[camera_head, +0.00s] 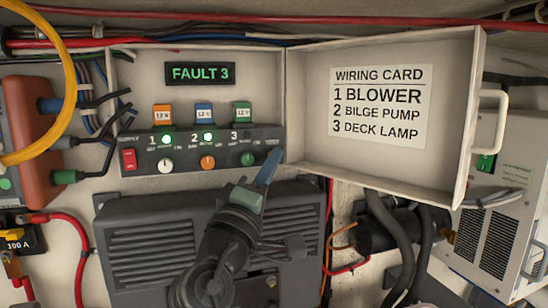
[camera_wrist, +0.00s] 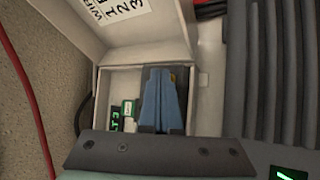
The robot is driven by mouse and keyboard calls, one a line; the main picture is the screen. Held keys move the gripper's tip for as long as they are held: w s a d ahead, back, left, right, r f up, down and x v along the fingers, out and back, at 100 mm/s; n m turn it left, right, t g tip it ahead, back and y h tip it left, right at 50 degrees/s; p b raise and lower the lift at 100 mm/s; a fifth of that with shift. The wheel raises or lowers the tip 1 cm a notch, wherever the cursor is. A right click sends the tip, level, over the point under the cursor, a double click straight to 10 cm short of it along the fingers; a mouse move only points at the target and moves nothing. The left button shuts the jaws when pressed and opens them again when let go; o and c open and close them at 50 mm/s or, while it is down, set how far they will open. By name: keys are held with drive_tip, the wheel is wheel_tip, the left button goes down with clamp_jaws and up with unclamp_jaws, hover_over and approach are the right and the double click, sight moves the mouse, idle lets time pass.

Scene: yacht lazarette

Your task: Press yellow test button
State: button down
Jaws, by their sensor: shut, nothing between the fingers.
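A dark switch panel (camera_head: 205,160) is in the open box. My gripper (camera_head: 272,156) has blue fingers, closed together and empty, at the panel's right end. In the wrist view the gripper (camera_wrist: 160,72) points at the panel, and a small yellow patch, apparently the test button (camera_wrist: 173,79), shows just right of the fingertips. In the head view the fingers hide the button. I cannot tell whether they touch it. The display (camera_head: 200,73) reads FAULT 3. Green lamps are lit at 1 (camera_head: 166,141) and 2 (camera_head: 208,138); none shows lit at 3.
The panel has a red switch (camera_head: 129,159) and white (camera_head: 166,165), orange (camera_head: 207,162) and green (camera_head: 247,159) knobs. The open lid (camera_head: 390,165) carries a wiring card (camera_head: 380,105). A grey vented unit (camera_head: 150,245) is below; a yellow hose (camera_head: 62,110) loops at left.

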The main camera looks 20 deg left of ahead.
drive_tip(key=shift+s, duration=0.1)
drive_tip(key=shift+s+d+p, duration=0.3)
drive_tip(key=shift+s+d, duration=0.1)
drive_tip(key=shift+s, duration=0.2)
drive_tip(key=s+d+p, duration=0.1)
drive_tip(key=s, duration=0.1)
drive_tip(key=s+d+p, duration=0.1)
drive_tip(key=s, duration=0.1)
drive_tip(key=shift+d, duration=0.4)
idle(0.7)
